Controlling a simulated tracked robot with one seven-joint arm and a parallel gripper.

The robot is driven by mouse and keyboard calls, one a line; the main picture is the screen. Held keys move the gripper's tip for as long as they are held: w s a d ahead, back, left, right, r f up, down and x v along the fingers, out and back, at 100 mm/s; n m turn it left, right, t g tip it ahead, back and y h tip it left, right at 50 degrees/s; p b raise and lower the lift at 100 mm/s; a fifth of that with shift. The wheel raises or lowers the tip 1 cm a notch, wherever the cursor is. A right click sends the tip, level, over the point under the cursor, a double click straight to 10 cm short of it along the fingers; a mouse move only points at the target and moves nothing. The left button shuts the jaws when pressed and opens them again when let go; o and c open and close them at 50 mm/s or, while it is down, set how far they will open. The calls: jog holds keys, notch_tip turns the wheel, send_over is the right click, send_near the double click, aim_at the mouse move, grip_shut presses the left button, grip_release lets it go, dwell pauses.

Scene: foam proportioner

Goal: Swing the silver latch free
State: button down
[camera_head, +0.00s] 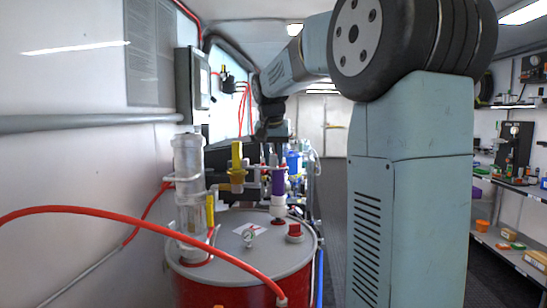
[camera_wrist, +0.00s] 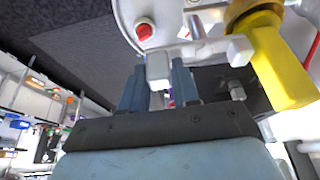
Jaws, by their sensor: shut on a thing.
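In the wrist view the silver latch (camera_wrist: 208,50) is a pale metal bar with a block-like end. That end sits between the two blue-grey fingers of my gripper (camera_wrist: 159,84), which are shut on it. The latch's other end reaches towards a yellow handle (camera_wrist: 280,65) at right. In the head view my gripper (camera_head: 274,155) points down above the drum, beside the yellow valve handle (camera_head: 236,158) and just above a purple fitting (camera_head: 278,182). The latch is too small to make out clearly there.
A red drum (camera_head: 230,292) with a grey lid (camera_head: 225,255) stands below, carrying a clear cylinder (camera_head: 189,185) and a red cap (camera_head: 295,232). A red hose (camera_head: 130,220) crosses the front left. Shelves (camera_head: 510,240) line the right wall. The aisle floor between is clear.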

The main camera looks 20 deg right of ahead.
jog(key=shift+w+n, duration=0.1)
jog(key=shift+n, duration=0.2)
jog(key=shift+w+a+n+y, duration=0.1)
jog(key=shift+w+n+y, duration=0.75)
jog(key=shift+n, duration=1.3)
jog(key=shift+w+a+n+y, duration=0.1)
jog(key=shift+w+n+y, duration=0.75)
jog(key=shift+n, duration=1.25)
jog(key=shift+w+n+y, duration=0.7)
jog(key=shift+w+n, duration=0.25)
jog(key=shift+n, duration=1.2)
jog(key=c, duration=0.9)
grip_release()
jog(key=shift+r, duration=0.1)
